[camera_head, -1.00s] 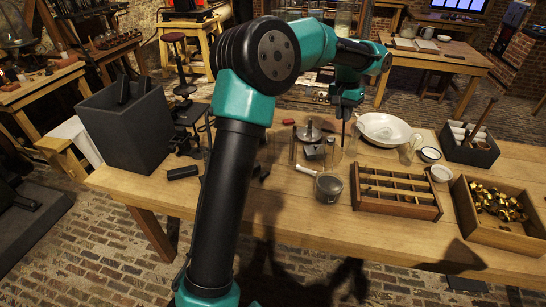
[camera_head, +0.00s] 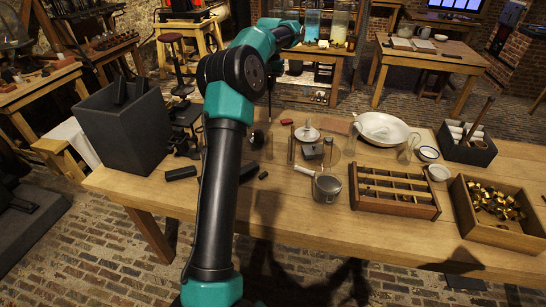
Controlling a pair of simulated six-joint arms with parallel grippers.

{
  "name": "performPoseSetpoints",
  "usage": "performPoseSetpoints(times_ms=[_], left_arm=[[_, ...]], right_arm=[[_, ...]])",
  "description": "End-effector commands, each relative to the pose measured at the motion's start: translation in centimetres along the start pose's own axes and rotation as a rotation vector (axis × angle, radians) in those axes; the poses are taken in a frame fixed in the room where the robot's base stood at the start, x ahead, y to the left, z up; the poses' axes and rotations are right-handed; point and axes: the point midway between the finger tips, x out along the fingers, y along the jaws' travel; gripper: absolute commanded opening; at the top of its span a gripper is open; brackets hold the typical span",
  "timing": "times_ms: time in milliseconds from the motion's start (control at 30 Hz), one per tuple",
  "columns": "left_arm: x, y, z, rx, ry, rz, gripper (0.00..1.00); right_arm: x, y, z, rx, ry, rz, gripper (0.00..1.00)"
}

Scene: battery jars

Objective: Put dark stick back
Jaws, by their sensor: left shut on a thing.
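My left arm comes up from the bottom and bends at the elbow. My left gripper (camera_head: 271,84) is beyond the elbow, mostly hidden by it. It is shut on a thin dark stick (camera_head: 270,108) that hangs down over the back of the table, left of the glass and metal ware; the stick's ends are hard to make out. A glass jar (camera_head: 328,154) stands near the table's middle, with a grey metal pot (camera_head: 327,188) in front of it. My right gripper is not in view.
A wooden compartment tray (camera_head: 396,208), a white bowl (camera_head: 384,128), a dark box of white rolls (camera_head: 468,153) and a box of brass pieces (camera_head: 499,232) fill the right. A tall dark bin (camera_head: 127,132) stands left. Short black pieces (camera_head: 181,173) lie on the table. The front edge is clear.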

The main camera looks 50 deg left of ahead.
Motion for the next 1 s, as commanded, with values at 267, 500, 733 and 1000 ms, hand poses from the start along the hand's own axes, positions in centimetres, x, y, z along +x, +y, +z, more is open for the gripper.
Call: performPoseSetpoints(times_ms=[267,500,733,1000], left_arm=[[0.0,-0.5,-0.1,-0.005,-0.001,-0.001,0.0],[1.0,-0.5,-0.2,-0.004,-0.003,-0.001,0.0],[5.2,-0.5,-0.6,-0.003,-0.006,-0.001,0.0],[10.7,-0.5,-1.3,-0.004,-0.004,-0.001,0.0]], right_arm=[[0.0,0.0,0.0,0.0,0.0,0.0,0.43],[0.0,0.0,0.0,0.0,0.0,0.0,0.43],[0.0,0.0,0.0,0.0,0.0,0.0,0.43],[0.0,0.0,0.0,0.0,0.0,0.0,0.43]])
